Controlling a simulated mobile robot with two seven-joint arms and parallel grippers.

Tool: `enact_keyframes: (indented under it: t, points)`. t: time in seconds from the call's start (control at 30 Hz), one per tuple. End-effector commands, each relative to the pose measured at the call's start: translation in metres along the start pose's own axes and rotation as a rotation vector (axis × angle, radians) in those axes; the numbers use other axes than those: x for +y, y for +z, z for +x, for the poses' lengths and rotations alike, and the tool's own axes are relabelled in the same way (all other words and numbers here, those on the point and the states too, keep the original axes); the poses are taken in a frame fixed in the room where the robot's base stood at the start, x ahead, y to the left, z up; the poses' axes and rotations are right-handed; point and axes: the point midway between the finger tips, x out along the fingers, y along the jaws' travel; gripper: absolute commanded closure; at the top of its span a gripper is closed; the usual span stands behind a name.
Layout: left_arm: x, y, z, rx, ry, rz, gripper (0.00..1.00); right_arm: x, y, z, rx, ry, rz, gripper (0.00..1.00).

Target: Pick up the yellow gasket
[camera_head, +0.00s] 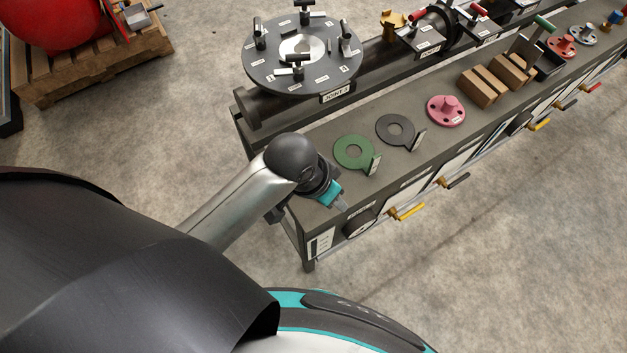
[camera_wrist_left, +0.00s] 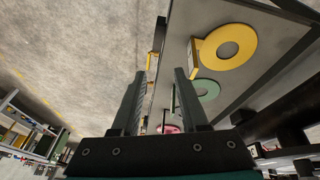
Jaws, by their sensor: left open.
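The yellow gasket (camera_wrist_left: 246,40) is a flat ring with an upright tab (camera_wrist_left: 195,52), lying on the grey bench top in the left wrist view. In the head view I cannot see it; my left arm and gripper cover that end of the bench. My left gripper (camera_head: 341,202) is over the near left end of the bench. In the left wrist view its fingers (camera_wrist_left: 160,74) are apart with nothing held between them. The gasket lies to the right of the fingers and beyond their tips, apart from them. My right gripper is not in view.
A green gasket (camera_head: 342,157), a dark grey gasket (camera_head: 384,126) and a pink flange (camera_head: 436,109) lie along the bench. Brown blocks (camera_head: 477,88) stand farther right. A round flange (camera_head: 262,72) with clamps lies behind. Coloured handles (camera_head: 411,211) stick out from the bench front.

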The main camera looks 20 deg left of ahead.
Motion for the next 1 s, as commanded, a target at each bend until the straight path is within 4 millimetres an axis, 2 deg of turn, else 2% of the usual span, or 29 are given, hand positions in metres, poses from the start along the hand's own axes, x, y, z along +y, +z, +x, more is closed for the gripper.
enact_keyframes:
  t: [0.03,0.1,0.23,0.67,0.77,0.83,1.0]
  points:
    - [0.002,-0.013,-0.002,-0.006,0.009,0.039,0.56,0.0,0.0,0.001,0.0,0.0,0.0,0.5]
    - [0.007,-0.025,-0.006,-0.029,0.025,0.087,0.56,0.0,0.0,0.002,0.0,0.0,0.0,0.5]
    - [0.006,-0.039,-0.014,-0.101,0.028,0.173,0.56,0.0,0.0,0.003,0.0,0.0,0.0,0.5]
    - [-0.038,-0.047,-0.044,-0.324,-0.08,0.261,0.56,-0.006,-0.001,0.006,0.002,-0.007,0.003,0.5]
    - [-0.041,-0.043,-0.039,-0.339,-0.086,0.26,0.56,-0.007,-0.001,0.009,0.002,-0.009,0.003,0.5]
    - [-0.043,-0.04,-0.03,-0.342,-0.087,0.259,0.56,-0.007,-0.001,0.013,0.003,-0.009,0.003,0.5]
    - [-0.047,-0.027,0.006,-0.342,-0.086,0.259,0.56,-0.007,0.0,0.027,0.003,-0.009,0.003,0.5]
